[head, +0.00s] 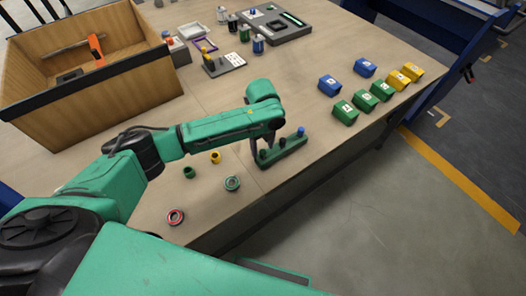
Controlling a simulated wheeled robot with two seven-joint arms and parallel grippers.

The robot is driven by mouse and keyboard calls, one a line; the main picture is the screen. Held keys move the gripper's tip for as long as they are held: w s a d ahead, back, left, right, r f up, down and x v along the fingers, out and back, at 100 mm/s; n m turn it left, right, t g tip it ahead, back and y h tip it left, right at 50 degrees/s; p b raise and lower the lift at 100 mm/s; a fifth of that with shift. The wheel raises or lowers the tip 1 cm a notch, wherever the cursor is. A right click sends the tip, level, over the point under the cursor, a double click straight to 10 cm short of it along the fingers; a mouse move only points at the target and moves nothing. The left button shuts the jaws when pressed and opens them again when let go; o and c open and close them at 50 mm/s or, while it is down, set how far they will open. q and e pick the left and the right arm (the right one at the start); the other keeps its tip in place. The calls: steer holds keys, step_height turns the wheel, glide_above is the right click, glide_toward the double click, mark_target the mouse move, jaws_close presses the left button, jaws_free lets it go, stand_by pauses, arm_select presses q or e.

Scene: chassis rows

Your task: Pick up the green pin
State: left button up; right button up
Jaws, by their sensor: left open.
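A long green holder (280,154) lies near the table's front edge. It carries a dark pin (282,143) and a blue-topped pin (300,132). My left gripper (260,151) points down at the holder's left end, its fingers open. A dark pin end shows close to the fingertips; I cannot tell whether they touch it, and the fingers partly hide it. No pin in the holder shows a clearly green colour. A short green cylindrical piece (190,173) stands on the table left of the gripper. My right gripper is not in view.
A yellow piece (215,157), a teal ring (232,183) and a red ring (176,216) lie near the gripper. Several coloured blocks (345,112) stand at right. The table middle is clear.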

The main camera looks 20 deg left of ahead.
mark_target(263, 157)
arm_select(q)
steer(key=f, duration=0.2)
steer(key=shift+s+d+f, duration=0.1)
steer(key=shift+s+f, duration=0.1)
steer(key=shift+f, duration=0.2)
steer(key=shift+c, duration=1.3)
jaws_close()
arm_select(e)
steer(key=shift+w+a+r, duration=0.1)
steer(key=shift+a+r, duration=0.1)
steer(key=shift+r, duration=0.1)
